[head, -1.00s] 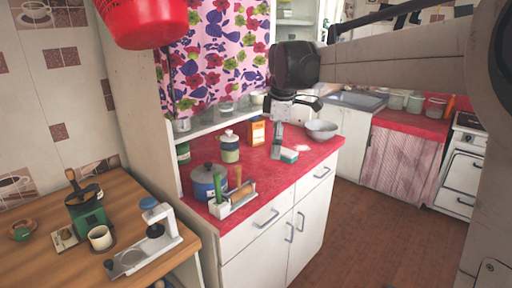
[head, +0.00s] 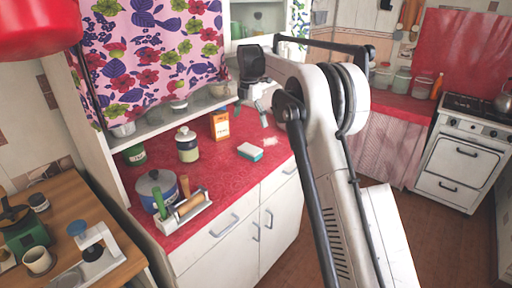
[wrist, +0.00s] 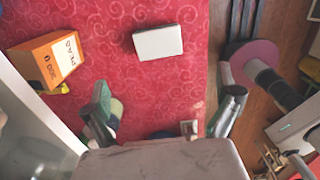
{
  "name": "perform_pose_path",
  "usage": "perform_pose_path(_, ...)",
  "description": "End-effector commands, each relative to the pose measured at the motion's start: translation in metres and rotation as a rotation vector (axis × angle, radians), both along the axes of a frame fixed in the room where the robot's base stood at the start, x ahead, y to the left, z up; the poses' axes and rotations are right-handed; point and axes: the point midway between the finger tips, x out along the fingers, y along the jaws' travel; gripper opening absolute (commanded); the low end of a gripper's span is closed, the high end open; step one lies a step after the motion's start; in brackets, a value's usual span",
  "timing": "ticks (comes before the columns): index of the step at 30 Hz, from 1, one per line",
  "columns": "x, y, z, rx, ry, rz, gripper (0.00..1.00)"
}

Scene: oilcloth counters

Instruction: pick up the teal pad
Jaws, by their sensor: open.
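The teal pad (head: 250,151) is a small block with a teal part and a white part, lying flat on the red counter. In the wrist view a pale, white-topped block (wrist: 158,42), which looks like the same pad, lies beyond the fingertips. My gripper (head: 258,100) is above the counter, behind the pad in the head view and apart from it. In the wrist view my gripper (wrist: 163,115) has its fingers spread, with nothing between them but counter further below.
An orange box (head: 220,125) and a lidded jar (head: 187,145) stand left of the pad. A blue pot (head: 156,190) and a white caddy (head: 184,214) are nearer the front left. The red counter (head: 235,185) is clear in front of the pad.

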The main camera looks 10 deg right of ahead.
Motion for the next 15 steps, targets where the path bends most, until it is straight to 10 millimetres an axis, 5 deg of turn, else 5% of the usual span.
perform_pose_path(5, 0.003, 0.000, -0.012, 0.000, 0.007, 0.025, 0.98)
perform_pose_path(15, 0.003, 0.000, -0.070, 0.000, 0.006, 0.023, 0.98)
